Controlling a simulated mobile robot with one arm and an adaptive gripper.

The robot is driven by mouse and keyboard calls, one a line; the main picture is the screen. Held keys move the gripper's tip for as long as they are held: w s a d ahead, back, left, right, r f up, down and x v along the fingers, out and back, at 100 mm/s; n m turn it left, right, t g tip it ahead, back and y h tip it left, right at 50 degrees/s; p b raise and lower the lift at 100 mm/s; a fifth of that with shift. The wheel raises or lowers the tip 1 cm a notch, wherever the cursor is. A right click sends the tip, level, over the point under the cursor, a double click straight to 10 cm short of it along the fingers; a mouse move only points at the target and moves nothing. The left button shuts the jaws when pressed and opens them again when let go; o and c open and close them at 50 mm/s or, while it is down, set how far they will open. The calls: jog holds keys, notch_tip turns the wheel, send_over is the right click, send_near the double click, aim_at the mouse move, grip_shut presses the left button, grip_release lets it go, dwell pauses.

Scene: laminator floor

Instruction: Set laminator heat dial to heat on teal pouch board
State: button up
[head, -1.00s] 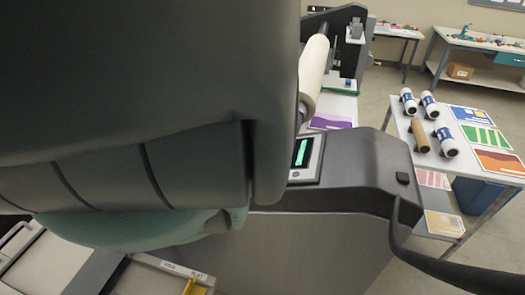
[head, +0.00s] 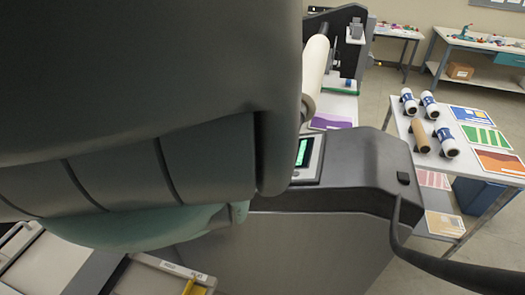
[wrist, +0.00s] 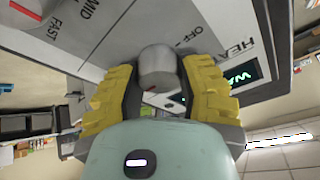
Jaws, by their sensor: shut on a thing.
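In the wrist view, a silver round dial (wrist: 157,66) stands out from the laminator's grey panel (wrist: 95,45), beside the partly hidden lettering "HEA" and "OFF". My gripper (wrist: 158,80) is shut on this dial, with a yellow ribbed finger on each side. A small display (wrist: 236,76) with green letters starting "WA" is right of the dial. The laminator (head: 350,175) also shows in the head view with its lit green screen (head: 303,152). My arm hides the gripper there. I cannot identify a teal pouch board.
"MID" and "FAST" are printed on the panel left of the dial. In the head view, a white roll (head: 315,72) is mounted on the machine. A table (head: 400,125) with several rolls and coloured sheets stands at right. Open floor (head: 410,268) lies at lower right.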

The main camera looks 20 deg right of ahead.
dwell(0.6)
jog(key=o, duration=1.2)
jog(key=shift+r, duration=0.1)
jog(key=shift+v, duration=3.7)
